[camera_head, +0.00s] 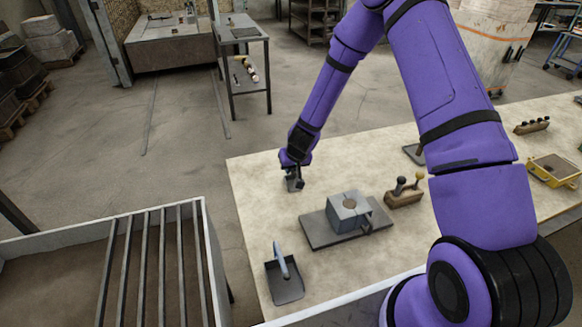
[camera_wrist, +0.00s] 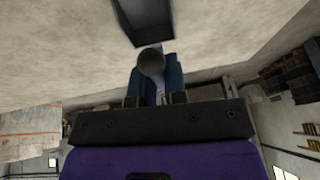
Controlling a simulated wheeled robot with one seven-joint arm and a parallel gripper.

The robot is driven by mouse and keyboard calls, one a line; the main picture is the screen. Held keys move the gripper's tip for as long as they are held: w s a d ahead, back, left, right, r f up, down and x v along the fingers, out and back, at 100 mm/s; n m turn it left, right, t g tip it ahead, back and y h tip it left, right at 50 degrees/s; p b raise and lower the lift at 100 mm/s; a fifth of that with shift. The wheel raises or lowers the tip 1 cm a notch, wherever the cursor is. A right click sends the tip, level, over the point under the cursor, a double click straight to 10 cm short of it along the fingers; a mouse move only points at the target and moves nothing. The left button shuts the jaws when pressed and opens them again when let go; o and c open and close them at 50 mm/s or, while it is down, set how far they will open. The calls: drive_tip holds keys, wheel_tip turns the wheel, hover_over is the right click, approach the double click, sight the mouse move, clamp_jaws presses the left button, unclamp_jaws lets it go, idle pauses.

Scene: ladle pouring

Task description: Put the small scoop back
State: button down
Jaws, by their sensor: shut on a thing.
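My gripper (camera_head: 293,172) is at the far left part of the pale worktable (camera_head: 262,215), low over its top. In the wrist view its two fingers (camera_wrist: 153,82) are shut around the small scoop's handle, whose round grey end (camera_wrist: 151,62) faces the camera. A dark, rectangular pan-like part (camera_wrist: 143,18) shows beyond it at the top edge. In the head view the small scoop (camera_head: 293,185) is a small grey shape under my gripper, mostly hidden. I cannot tell whether it touches the table.
A grey block mould (camera_head: 349,213) sits on a dark plate (camera_head: 312,237). Right of it is a wooden holder (camera_head: 404,199) with knobbed tools.

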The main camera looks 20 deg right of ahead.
drive_tip(key=shift+f, duration=0.1)
drive_tip(key=c, duration=1.2)
unclamp_jaws()
drive_tip(key=shift+o, duration=0.2)
